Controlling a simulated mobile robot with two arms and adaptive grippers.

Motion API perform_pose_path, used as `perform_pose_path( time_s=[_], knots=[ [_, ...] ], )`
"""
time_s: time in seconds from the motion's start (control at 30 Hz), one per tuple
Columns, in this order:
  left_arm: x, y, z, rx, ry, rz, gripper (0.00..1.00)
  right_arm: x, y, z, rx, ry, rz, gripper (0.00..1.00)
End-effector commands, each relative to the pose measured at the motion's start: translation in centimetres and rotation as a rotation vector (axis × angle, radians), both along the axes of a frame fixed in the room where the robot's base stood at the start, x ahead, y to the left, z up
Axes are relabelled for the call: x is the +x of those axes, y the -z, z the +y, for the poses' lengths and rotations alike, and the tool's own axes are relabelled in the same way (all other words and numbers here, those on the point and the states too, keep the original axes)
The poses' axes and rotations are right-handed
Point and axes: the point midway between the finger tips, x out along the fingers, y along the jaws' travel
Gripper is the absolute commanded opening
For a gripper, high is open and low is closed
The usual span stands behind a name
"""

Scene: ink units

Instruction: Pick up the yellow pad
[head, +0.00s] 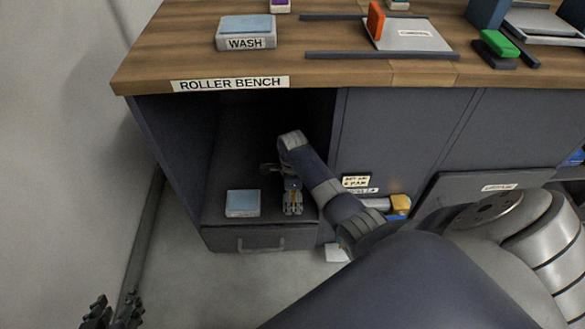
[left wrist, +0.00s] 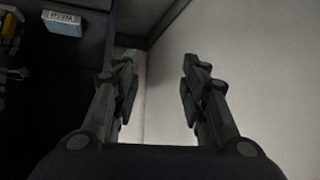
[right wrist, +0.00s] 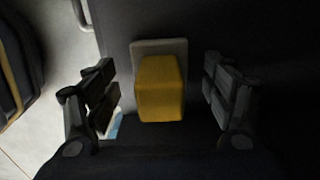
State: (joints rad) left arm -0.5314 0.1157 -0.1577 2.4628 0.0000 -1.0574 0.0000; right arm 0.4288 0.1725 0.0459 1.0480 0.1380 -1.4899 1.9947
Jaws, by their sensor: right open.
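The yellow pad (right wrist: 161,92) is a block in front of a pale grey plate in the right wrist view. It lies between the two fingers of my right gripper (right wrist: 162,88), with a visible gap on each side. In the head view my right gripper (head: 292,206) points down inside the open bench compartment, and only slivers of yellow show around it. My left gripper (head: 112,314) is at the lower left, far from the pad. Its fingers (left wrist: 160,65) are apart and empty in the left wrist view.
A light-blue box (head: 242,203) stands left of my right gripper in the compartment; it also shows in the left wrist view (left wrist: 62,23). The wooden bench top (head: 180,75) overhangs the compartment. A drawer handle (head: 260,246) sits below. The floor at left is clear beside the wall.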

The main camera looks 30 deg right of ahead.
Motion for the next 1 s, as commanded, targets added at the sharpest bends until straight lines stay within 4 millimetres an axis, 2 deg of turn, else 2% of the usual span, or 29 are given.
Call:
perform_pose_path(
  time_s=[0.1,0.23,0.4,0.6,0.63,0.67,0.83,1.0],
  knots=[
    [1.7,-1.4,-0.7,-0.024,0.008,-0.103,0.40,0.0,1.0,0.0,0.000,0.000,0.001,0.77],
    [2.8,-2.8,-1.2,-0.043,0.014,-0.187,0.40,0.0,1.6,0.0,-0.001,0.000,-0.001,0.77],
    [3.4,-3.7,-1.5,-0.055,0.017,-0.235,0.40,0.0,1.8,0.0,-0.001,0.000,-0.001,0.77],
    [3.4,-3.8,-1.5,-0.055,0.017,-0.237,0.40,0.0,1.8,0.0,-0.001,0.000,-0.001,0.77],
    [3.4,-3.8,-1.5,-0.055,0.017,-0.236,0.40,0.0,1.8,0.0,-0.001,0.000,-0.001,0.74],
    [3.4,-3.8,-1.5,-0.055,0.017,-0.236,0.40,0.0,1.8,0.0,-0.001,0.000,-0.001,0.68],
    [3.4,-3.7,-1.5,-0.055,0.017,-0.235,0.40,0.0,1.8,0.0,-0.001,0.000,-0.001,0.29],
    [3.4,-3.7,-1.5,-0.055,0.017,-0.235,0.40,0.0,1.8,0.0,-0.001,0.000,-0.001,0.28]
  ],
)
